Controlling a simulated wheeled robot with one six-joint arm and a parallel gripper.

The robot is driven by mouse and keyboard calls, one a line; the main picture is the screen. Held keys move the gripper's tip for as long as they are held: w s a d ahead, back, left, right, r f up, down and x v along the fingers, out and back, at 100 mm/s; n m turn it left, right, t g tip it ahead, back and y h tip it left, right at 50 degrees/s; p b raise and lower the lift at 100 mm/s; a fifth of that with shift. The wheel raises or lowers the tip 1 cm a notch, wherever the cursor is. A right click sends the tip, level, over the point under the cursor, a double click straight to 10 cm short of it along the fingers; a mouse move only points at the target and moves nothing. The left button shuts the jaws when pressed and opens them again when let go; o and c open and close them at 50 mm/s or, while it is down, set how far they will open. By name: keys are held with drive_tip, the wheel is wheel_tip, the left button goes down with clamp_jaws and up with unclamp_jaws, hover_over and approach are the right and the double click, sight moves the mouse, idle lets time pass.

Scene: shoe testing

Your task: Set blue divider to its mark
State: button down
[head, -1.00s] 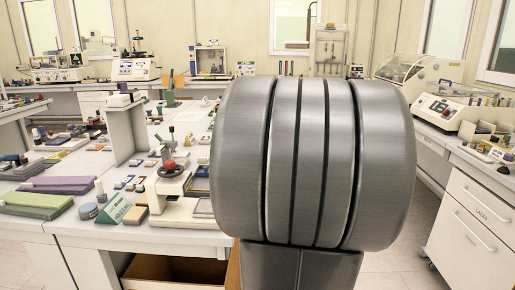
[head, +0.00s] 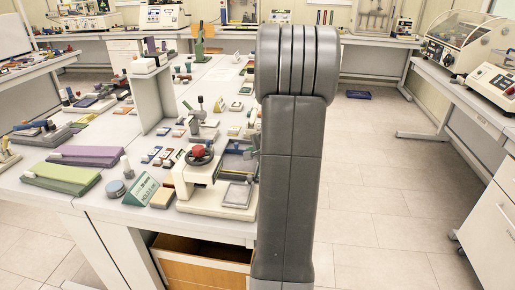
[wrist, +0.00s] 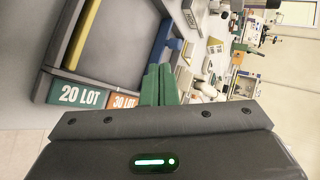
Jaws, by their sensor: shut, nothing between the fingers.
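In the wrist view a blue divider (wrist: 161,40) stands at the right side of a dark grey tray (wrist: 112,68). A yellow divider (wrist: 86,32) lies along the tray's left side. The tray's front edge has a green label (wrist: 82,94) reading "20 LOT" and an orange label (wrist: 124,100) reading "30 LOT". My gripper (wrist: 159,69) has green fingers, shut together and empty. In the picture the fingertips lie just below the blue divider's near end; I cannot tell whether they touch it. The head view does not show my gripper, and I cannot pick out the blue divider there.
In the head view a white bench (head: 105,205) holds a press with a red knob (head: 199,165), a green block (head: 62,178) and several small samples. An open wooden drawer (head: 200,262) is under it. The floor (head: 375,215) at the right is clear.

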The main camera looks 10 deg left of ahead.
sight(237, 146)
drive_tip(key=w+a, duration=0.1)
drive_tip(key=w+a+f+p, duration=0.1)
drive_tip(key=w+a, duration=0.1)
drive_tip(key=w+a+p, duration=0.1)
drive_tip(key=shift+w+a+f, duration=0.2)
drive_tip(key=shift+w+f, duration=0.1)
drive_tip(key=shift+w, duration=0.1)
drive_tip(key=shift+w+a+f+b, duration=0.15)
drive_tip(key=shift+w+a+b, duration=0.2)
drive_tip(key=shift+b, duration=0.4)
drive_tip(key=shift+d, duration=0.15)
